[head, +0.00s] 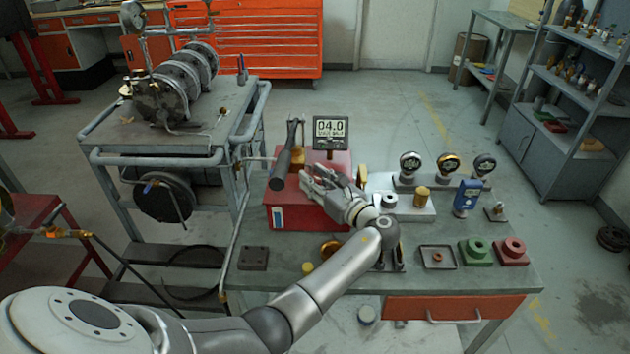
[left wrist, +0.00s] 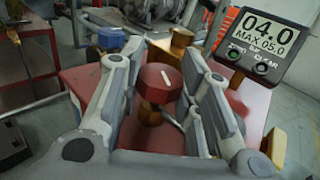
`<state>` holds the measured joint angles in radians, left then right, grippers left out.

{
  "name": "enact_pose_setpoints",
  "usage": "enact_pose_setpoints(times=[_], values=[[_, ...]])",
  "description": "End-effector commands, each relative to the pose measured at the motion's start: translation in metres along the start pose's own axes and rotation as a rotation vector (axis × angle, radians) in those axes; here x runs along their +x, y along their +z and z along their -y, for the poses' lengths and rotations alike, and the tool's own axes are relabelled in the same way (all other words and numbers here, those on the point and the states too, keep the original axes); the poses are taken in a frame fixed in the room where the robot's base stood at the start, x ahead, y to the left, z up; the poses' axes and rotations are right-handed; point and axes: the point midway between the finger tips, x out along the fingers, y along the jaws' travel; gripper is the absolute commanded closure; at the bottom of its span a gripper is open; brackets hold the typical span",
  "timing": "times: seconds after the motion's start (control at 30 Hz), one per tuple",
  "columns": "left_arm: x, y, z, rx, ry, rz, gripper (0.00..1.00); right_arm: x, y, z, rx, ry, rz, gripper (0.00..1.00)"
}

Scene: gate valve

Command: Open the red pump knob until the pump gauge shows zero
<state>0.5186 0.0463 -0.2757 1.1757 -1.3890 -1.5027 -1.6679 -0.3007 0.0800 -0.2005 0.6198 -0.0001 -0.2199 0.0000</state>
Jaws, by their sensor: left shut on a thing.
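The red pump knob (left wrist: 160,84) shows in the left wrist view, with a white line on its top and a brass stem below it. It sits on the red pump box (head: 290,213). My left gripper (head: 318,178) reaches over the box from the front, and in the left wrist view its fingers (left wrist: 163,80) stand on both sides of the knob, shut on it. In the head view the gripper hides the knob. The pump gauge (head: 331,129) reads 04.0; its lower line reads MAX 05.0 in the left wrist view (left wrist: 264,30). My right gripper is not in view.
A black-handled lever (head: 282,168) rises at the box's left. A cart with a large valve (head: 160,98) stands at the left.

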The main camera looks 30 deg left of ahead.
Motion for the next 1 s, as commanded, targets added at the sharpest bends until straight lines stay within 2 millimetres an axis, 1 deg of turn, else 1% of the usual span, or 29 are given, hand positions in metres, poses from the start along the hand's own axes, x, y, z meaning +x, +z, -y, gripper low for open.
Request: enact_pose_setpoints(times=[0.3, 0.33, 0.4, 0.5, 0.83, 0.93, 1.0], values=[[0.0, 0.001, 0.0, -0.002, 0.001, 0.0, 0.92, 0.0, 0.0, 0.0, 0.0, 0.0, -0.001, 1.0], [0.0, 0.001, 0.0, -0.002, 0.0, 0.0, 0.66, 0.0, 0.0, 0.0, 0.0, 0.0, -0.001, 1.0], [0.0, 0.001, 0.0, -0.002, 0.0, 0.0, 0.57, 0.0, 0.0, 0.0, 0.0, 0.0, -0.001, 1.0], [0.0, 0.0, 0.0, -0.001, 0.0, 0.0, 0.46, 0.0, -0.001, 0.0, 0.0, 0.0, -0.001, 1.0], [0.0, 0.002, 0.0, -0.002, 0.0, 0.0, 0.46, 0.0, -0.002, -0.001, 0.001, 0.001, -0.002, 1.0], [0.001, 0.012, 0.0, -0.005, 0.0, 0.001, 0.46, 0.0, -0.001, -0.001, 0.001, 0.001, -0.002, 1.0], [0.0, 0.023, 0.0, -0.007, 0.0, 0.001, 0.46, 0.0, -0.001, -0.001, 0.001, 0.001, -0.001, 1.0]])
